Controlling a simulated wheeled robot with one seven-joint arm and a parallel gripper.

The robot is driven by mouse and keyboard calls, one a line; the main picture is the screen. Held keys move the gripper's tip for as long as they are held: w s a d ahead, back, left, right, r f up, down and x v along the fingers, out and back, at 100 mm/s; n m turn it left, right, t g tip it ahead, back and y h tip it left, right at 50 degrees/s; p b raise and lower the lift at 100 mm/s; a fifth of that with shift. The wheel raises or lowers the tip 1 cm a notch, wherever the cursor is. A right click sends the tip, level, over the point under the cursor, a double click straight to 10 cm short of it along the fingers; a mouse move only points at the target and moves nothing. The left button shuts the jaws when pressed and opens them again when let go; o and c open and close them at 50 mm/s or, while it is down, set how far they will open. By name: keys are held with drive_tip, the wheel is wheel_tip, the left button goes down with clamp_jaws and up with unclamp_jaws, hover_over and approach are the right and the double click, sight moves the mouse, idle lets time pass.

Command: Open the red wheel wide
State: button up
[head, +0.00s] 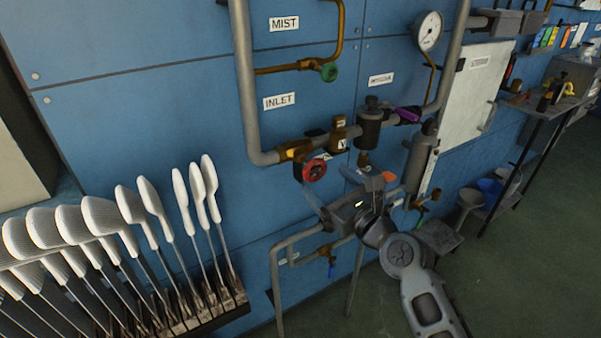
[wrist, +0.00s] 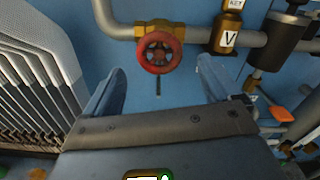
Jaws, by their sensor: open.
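The red wheel (head: 314,170) is a small round handwheel on a brass valve in the grey pipe, near the INLET label. In the wrist view, the red wheel (wrist: 160,53) faces me, beyond the fingertips and near the middle between them. My gripper (wrist: 160,85) is open and empty, with one finger on each side of the wheel's line. The fingers appear apart from the wheel. In the head view, my gripper (head: 338,190) is just below and right of the wheel. How far the wheel is turned cannot be told.
A brass block marked V (wrist: 228,36) and a dark cylinder (head: 369,128) sit right of the wheel. An orange lever (head: 374,182) is close to my gripper. A green wheel (head: 329,72) is above. A rack of white sock boards (head: 130,215) stands at left.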

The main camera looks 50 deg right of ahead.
sight(317, 174)
drive_tip(key=p+x, duration=0.1)
drive_tip(key=x, duration=0.6)
drive_tip(key=shift+w, duration=0.2)
drive_tip(key=shift+c, duration=0.3)
drive_tip(key=c, duration=0.9)
